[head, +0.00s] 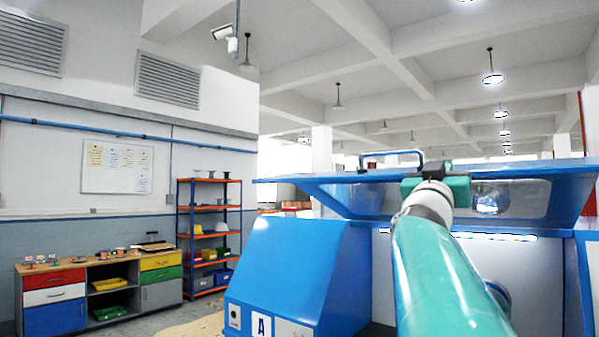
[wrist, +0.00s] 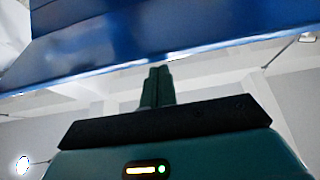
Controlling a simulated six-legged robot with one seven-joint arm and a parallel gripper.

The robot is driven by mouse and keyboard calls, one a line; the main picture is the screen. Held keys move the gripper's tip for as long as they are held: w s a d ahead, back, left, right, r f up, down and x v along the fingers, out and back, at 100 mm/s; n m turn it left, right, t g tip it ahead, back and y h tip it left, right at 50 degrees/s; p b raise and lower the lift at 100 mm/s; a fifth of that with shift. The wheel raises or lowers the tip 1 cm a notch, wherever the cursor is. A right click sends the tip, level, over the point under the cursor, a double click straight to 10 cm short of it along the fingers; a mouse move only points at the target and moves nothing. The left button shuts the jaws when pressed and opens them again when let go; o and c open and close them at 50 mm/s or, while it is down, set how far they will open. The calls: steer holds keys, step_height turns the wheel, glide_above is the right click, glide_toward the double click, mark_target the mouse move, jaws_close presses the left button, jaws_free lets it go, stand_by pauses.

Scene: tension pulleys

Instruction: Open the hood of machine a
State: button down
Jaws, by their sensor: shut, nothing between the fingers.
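Machine a is the blue machine with a white "A" label (head: 261,325) on its lower front. Its blue hood (head: 345,190) is raised, with its underside and a clear window (head: 510,198) showing above a lit interior. A blue bar handle (head: 392,155) stands on the hood's top. My gripper (head: 437,187) is at the hood's near edge, right of the handle. In the wrist view my gripper's green fingers (wrist: 158,72) are together and empty, with their tips close to the blue hood panel (wrist: 160,35). I cannot tell whether they touch it.
A whiteboard (head: 117,167) hangs above the bench. Some floor is clear between the bench and the machine.

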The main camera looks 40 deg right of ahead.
step_height(320, 180, down, 17)
steer(key=a+h, duration=0.1)
steer(key=a, duration=0.1)
steer(key=shift+r, duration=0.1)
stand_by(0.4)
